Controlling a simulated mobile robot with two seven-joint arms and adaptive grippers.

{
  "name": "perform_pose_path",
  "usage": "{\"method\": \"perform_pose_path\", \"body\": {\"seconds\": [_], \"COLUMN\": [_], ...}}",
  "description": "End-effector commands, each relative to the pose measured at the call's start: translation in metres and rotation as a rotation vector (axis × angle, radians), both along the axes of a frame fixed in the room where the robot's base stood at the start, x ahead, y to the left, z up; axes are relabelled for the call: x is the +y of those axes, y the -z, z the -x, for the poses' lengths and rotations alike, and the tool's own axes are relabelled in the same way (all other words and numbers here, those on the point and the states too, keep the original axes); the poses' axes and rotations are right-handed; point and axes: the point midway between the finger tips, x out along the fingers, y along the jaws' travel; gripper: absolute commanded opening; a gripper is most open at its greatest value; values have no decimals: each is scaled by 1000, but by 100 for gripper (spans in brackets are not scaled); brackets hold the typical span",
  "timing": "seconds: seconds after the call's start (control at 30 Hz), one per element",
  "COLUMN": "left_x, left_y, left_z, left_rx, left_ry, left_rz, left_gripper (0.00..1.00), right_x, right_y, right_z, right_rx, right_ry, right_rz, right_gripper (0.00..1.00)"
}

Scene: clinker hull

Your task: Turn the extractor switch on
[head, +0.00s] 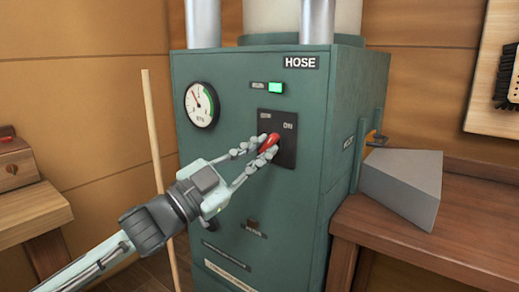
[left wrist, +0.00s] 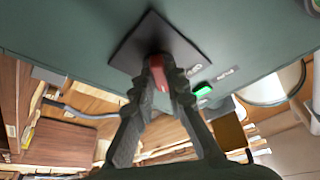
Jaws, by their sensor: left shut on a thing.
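The extractor is a green cabinet (head: 230,220) with a label HOSE on its front. Its switch is a red lever (head: 270,142) on a black plate (head: 287,157) marked ON at the upper right. The lever leans toward the right of the plate. My left gripper (head: 262,147) is shut on the red lever, with a finger on each side. In the left wrist view the red lever (left wrist: 158,72) shows between the fingertips, in front of the black plate (left wrist: 150,45). A green RUN lamp (head: 275,88) above the plate is lit. My right gripper is not in view.
A round gauge (head: 201,104) sits at the cabinet's upper left. A wooden pole (head: 158,170) stands left of the cabinet. A wooden bench (head: 440,215) with a grey wedge-shaped block (head: 403,185) is at the right. Another bench (head: 30,205) is at the left.

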Motion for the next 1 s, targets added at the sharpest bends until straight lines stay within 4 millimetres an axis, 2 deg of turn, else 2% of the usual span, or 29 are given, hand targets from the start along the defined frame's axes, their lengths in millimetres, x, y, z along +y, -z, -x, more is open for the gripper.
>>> {"method": "perform_pose_path", "body": {"seconds": [0.13,0.17,0.3,0.67,0.77,1.0], "left_x": [0,0,0,3,12,49], "left_y": [0,0,0,2,7,23], "left_z": [0,0,0,2,9,41], "left_rx": [-2,-2,-1,0,3,6], "left_ry": [-1,-1,-1,-1,-2,-3], "left_rz": [-2,-2,-1,0,-1,-2], "left_gripper": [0,17,34,34,34,34], "right_x": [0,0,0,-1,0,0], "right_y": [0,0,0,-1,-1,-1], "right_z": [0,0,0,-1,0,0], "right_rx": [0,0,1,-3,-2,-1], "right_ry": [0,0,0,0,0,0], "right_rz": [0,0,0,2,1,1], "right_gripper": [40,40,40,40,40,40]}}
